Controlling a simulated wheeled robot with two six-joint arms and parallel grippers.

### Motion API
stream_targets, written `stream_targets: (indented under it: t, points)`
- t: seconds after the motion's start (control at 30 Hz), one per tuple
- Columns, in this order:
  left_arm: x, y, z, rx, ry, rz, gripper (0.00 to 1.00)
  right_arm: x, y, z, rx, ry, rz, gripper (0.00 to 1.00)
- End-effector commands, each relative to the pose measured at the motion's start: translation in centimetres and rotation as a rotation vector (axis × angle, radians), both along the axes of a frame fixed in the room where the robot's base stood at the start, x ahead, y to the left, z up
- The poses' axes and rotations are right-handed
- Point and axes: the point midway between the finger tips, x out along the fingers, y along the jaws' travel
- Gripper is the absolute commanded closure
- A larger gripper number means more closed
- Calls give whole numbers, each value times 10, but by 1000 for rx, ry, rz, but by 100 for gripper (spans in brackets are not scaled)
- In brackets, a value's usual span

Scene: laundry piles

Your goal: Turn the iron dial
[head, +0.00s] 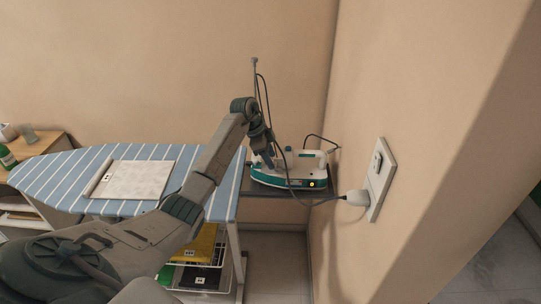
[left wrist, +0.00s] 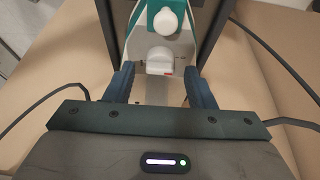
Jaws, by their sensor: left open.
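The iron (head: 290,172) is a white and teal unit on a dark shelf at the right end of the ironing board. A small light glows on its front. My left gripper (head: 266,160) points down at its left part. In the left wrist view, a white dial (left wrist: 160,60) with a small red mark sits on the white body. My open left gripper (left wrist: 158,72) has one dark blue finger on each side of the dial, with gaps visible. My right gripper is not in view.
A striped blue ironing board (head: 60,180) carries a folded light cloth (head: 130,180). The wall stands close on the right.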

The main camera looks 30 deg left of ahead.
Motion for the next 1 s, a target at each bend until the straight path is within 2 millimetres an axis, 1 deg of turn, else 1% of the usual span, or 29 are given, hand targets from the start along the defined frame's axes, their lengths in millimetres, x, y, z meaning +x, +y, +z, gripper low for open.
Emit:
stream_targets:
  t: [0.13, 0.37, 0.47, 0.5, 0.57, 0.6, 0.83, 1.0]
  points:
    - [1, -3, -6, -1, 0, -1, 51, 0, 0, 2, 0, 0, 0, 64]
    - [1, -3, -7, -1, -1, -1, 51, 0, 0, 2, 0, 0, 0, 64]
    - [1, -3, -7, -1, -1, -1, 68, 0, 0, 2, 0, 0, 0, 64]
    - [1, -3, -7, -1, -1, -1, 76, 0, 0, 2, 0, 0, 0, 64]
    - [1, -3, -7, -1, -1, -1, 88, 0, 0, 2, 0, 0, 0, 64]
    - [1, -3, -7, -1, -1, -1, 95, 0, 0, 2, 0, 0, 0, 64]
    - [1, -2, -7, -1, -1, -14, 95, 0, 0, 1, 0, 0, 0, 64]
    - [2, -2, -7, -1, 0, -69, 95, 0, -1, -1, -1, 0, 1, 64]
